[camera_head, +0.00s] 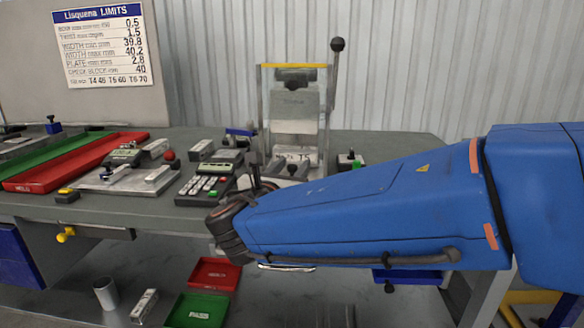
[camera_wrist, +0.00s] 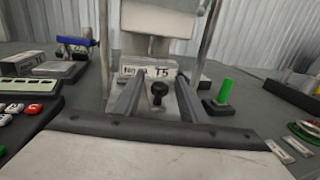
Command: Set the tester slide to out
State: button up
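The tester (camera_head: 294,108) is an upright frame with a yellow top bar, a clear guard and a lever with a black ball raised at its right. At its foot is the slide (camera_wrist: 158,112), a light plate with a black knob (camera_wrist: 159,91). A block marked T5 (camera_wrist: 148,71) sits behind the knob, under the press head. My gripper (camera_wrist: 159,82) is open in the wrist view, its two grey fingers apart on either side of the knob. I cannot tell whether they touch anything. In the head view my arm hides most of the gripper.
A green peg on a dark base (camera_wrist: 223,94) stands close to the right finger. A keypad device (camera_head: 212,181) lies left of the tester. Red (camera_head: 50,183) and green trays lie at the far left. A limits sign (camera_head: 106,46) hangs at the back.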

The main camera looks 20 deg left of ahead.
grip_shut()
jog(key=s+d, duration=0.1)
jog(key=s, duration=0.6)
jog(key=s+d, duration=0.1)
jog(key=s, duration=0.3)
jog(key=shift+d, duration=0.3)
grip_release()
jog(key=shift+s, duration=0.1)
jog(key=s, duration=1.7)
jog(key=shift+s, duration=0.2)
jog(key=shift+d, duration=0.15)
